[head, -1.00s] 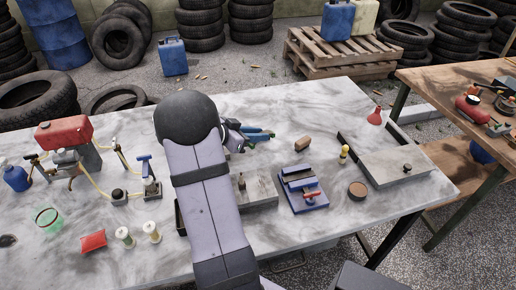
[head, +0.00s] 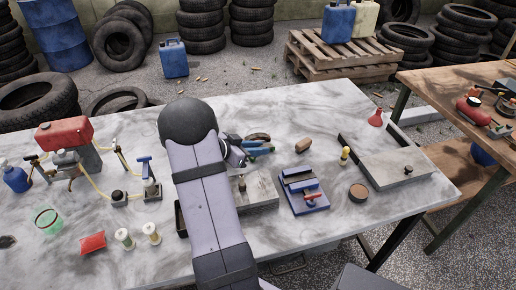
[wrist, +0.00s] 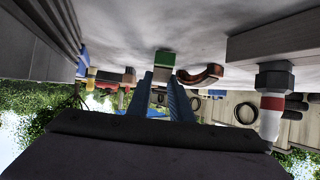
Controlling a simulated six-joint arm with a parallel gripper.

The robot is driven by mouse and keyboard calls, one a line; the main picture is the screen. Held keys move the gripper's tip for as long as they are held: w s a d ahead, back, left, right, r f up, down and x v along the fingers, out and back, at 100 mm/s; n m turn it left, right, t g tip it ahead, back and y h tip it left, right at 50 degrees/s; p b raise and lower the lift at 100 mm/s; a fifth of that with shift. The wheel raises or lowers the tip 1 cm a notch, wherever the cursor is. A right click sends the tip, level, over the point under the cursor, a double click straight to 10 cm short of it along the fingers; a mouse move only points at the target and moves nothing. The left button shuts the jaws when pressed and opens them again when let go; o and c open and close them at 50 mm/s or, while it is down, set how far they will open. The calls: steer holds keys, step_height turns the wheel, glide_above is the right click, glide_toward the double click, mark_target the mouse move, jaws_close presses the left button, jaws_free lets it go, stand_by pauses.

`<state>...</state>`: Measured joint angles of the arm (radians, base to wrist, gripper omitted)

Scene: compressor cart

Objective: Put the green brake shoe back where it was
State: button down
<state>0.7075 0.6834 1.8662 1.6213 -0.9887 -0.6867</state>
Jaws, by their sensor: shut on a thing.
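The green brake shoe appears as a green block (wrist: 165,61) between the fingertips of my gripper (wrist: 167,76) in the wrist view. My gripper is shut on it. In the head view my gripper (head: 264,149) is low over the marble-topped table, just beyond a grey metal block (head: 257,192). The shoe is hardly distinguishable there beside the blue fingers. A reddish-brown curved piece (wrist: 201,75) is beside the shoe in the wrist view. A brown curved piece (head: 258,137) shows just behind the fingers in the head view. Whether the green shoe touches the table cannot be told.
A tan block (head: 303,146), a blue vise-like fixture (head: 302,191) and a yellow-topped bottle (head: 345,155) stand to the right. A dark tray with a grey plate (head: 400,168) lies farther right. A red compressor (head: 64,131) with hoses is at left. Bare table lies behind the gripper.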

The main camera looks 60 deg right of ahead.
steer(key=c, duration=1.6)
jaws_free()
steer(key=shift+f, duration=0.1)
steer(key=shift+w+a+r, duration=0.1)
steer(key=shift+a+r, duration=0.05)
steer(key=shift+r, duration=0.1)
steer(key=v, duration=1.1)
steer(key=shift+a+r, duration=0.1)
steer(key=shift+a, duration=0.25)
